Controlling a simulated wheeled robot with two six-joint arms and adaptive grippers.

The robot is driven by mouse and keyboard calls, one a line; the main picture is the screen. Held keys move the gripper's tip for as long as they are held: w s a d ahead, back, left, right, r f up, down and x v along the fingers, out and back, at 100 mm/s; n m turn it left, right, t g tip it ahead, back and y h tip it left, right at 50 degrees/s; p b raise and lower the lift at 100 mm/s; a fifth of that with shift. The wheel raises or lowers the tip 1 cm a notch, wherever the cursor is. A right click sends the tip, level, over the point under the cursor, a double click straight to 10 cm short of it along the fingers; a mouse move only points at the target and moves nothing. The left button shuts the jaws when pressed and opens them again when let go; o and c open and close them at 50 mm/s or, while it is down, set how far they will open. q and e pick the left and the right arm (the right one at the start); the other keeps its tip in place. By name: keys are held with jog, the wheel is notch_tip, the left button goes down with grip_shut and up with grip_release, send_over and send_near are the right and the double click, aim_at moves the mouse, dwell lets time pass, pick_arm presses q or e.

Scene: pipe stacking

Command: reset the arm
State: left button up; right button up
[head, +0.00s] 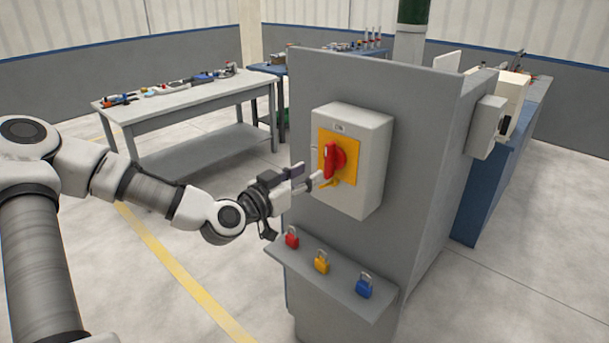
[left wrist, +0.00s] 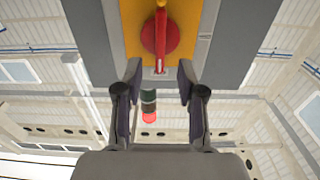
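My left arm comes in from the left in the head view. My left gripper (head: 306,179) is in front of the switch box (head: 372,150), close to its red rotary handle (head: 333,160) on a yellow plate (head: 350,148). In the left wrist view my left gripper (left wrist: 160,100) has its two fingers wide apart with nothing between them. The red handle (left wrist: 160,35) stands upright just beyond the fingertips there. Whether a finger touches the plate cannot be told. My right gripper is not in view.
A shelf (head: 340,297) below the box holds a red padlock (head: 292,239), a yellow padlock (head: 321,264) and a blue padlock (head: 364,287). A grey table (head: 180,108) with tools stands behind at left. Open floor lies between.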

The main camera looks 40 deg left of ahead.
pick_arm(q)
jog(key=shift+a, duration=0.1)
jog(key=s+d+f+m+g, duration=0.2)
jog(key=s+d+f+g, duration=0.2)
jog(key=f, duration=0.7)
jog(key=s+d+f+m+g+h, duration=0.1)
jog(key=s+d+f+g, duration=0.35)
jog(key=f, duration=0.65)
jog(key=s+d+f+m+g, duration=0.25)
jog(key=s+d+f, duration=0.2)
jog(key=f, duration=0.75)
jog(key=s+d+f+n+g+y, duration=0.1)
jog(key=s+f+n+g, duration=0.2)
jog(key=s, duration=0.5)
jog(key=s+f+n+g+y, duration=0.1)
jog(key=s+f+n+g, duration=0.3)
jog(key=s, duration=0.5)
jog(key=shift+d+f+b, duration=0.35)
jog(key=shift+f+b, duration=0.1)
jog(key=shift+f, duration=0.05)
